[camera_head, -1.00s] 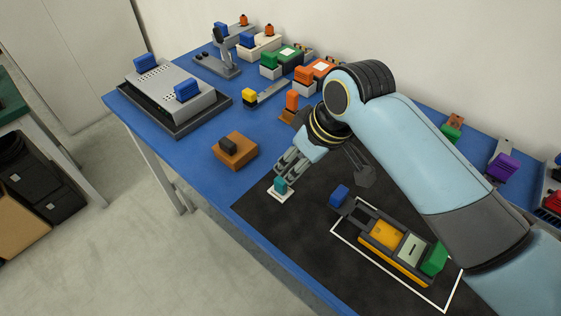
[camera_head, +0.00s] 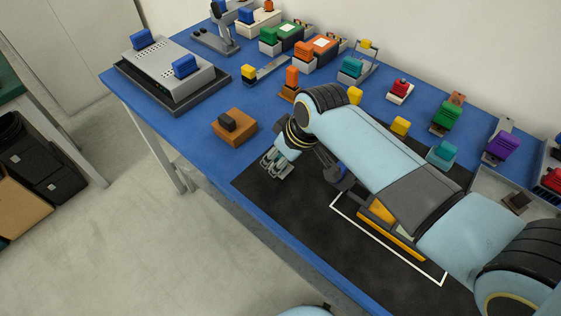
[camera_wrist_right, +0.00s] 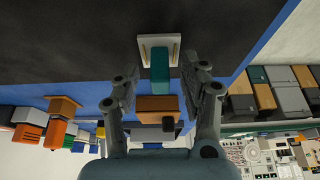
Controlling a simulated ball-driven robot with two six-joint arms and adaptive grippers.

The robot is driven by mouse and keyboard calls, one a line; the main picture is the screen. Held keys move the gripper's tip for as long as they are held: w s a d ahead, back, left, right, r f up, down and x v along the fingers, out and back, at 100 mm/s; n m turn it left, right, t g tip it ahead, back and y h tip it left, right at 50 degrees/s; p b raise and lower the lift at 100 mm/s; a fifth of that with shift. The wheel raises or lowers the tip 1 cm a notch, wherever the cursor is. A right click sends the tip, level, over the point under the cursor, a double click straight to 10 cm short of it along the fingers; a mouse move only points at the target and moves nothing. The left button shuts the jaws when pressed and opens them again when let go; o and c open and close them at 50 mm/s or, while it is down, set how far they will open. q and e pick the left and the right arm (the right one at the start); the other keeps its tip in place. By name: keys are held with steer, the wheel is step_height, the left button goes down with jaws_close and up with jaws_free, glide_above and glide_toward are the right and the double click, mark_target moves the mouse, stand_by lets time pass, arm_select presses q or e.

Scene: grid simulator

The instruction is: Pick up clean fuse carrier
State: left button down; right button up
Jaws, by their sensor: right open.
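A teal block on a white base plate, which I take to be the fuse carrier (camera_wrist_right: 160,66), shows in the right wrist view on the black mat near the table edge. My right gripper (camera_head: 275,168) is open over that spot in the head view and hides the block there. In the wrist view the open fingers of my right gripper (camera_wrist_right: 159,78) stand on either side of the teal block, with gaps visible. My left gripper is not in view.
An orange-brown block with a dark top (camera_head: 234,127) sits left of the gripper. A yellow and grey holder (camera_head: 382,212) lies under my right arm inside a white outline. Several coloured modules stand along the back. A grey box (camera_head: 160,72) stands far left.

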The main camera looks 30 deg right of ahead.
jaws_close()
steer(key=shift+r, duration=0.1)
